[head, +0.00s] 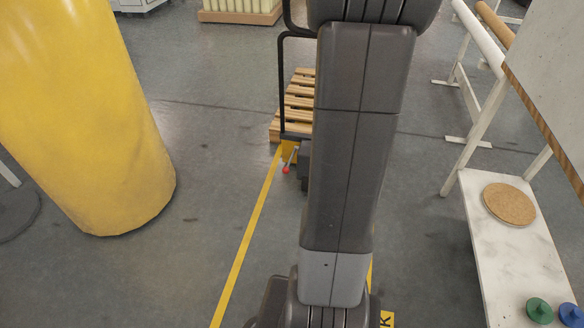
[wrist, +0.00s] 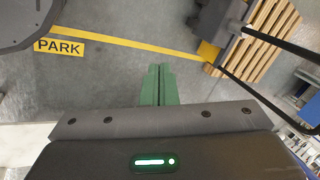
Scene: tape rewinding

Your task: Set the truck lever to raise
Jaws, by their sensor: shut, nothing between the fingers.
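The truck (head: 291,150), yellow and dark with a black tubular handle, stands partly behind my arm in the head view. Its lever (head: 286,168) has a red knob and hangs on the near side, just left of my arm; I cannot tell its setting. In the wrist view the truck (wrist: 207,51) is at the upper right, and I cannot make out the lever there. My gripper (wrist: 158,70) shows its green fingers together and empty, pointing over bare floor left of the truck. It is out of sight in the head view.
A wooden pallet (head: 300,97) lies behind the truck. A large yellow cylinder (head: 85,110) stands left, and a white bench (head: 510,250) and rack stand right. A yellow floor line (head: 245,240) runs to the truck; a PARK sign (wrist: 59,47) marks the floor.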

